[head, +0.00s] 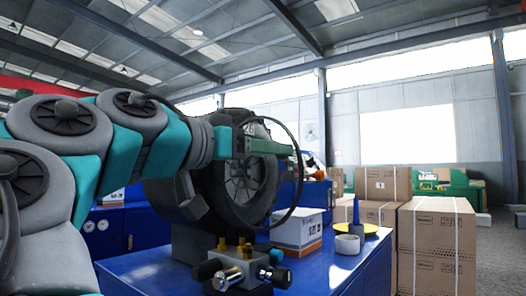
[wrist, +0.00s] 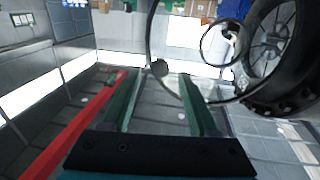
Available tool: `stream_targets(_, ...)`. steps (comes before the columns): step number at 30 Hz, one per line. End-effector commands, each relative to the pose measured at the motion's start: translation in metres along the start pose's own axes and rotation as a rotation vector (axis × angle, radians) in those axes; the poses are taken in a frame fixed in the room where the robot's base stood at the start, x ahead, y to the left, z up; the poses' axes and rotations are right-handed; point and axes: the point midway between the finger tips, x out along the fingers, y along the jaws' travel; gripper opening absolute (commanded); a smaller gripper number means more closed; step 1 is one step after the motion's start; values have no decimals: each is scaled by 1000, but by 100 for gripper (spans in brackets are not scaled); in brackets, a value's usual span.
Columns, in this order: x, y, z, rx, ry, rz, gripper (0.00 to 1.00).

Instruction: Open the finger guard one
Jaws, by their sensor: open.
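A thin dark hoop (head: 299,183), which seems to be the finger guard, stands at the front of a big black round machine (head: 245,185). In the wrist view the hoop (wrist: 149,35) curves down past a small round knob (wrist: 160,68). My gripper (head: 288,149) reaches in from the left, level with the hoop's upper part. Its two green fingers (wrist: 158,77) are apart, and the knob shows between their tips. Whether a finger touches the hoop or knob I cannot tell. My gripper hides part of the machine. The guard's hinge is not clear.
Brass and black fittings (head: 238,268) sit at the machine's base on a blue table (head: 313,270). Stacked cartons (head: 436,245) are beyond the table's right edge.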

Motion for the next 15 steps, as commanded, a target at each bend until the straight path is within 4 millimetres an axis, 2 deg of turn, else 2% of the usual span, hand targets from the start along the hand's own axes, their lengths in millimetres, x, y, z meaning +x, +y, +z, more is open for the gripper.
stream_targets(4, -26, -1, -1, 1, 5, -6, 60)
stream_targets(9, -47, -1, -1, 0, 4, -3, 60)
stream_targets(15, -54, 0, 0, 0, 1, 0, 60)
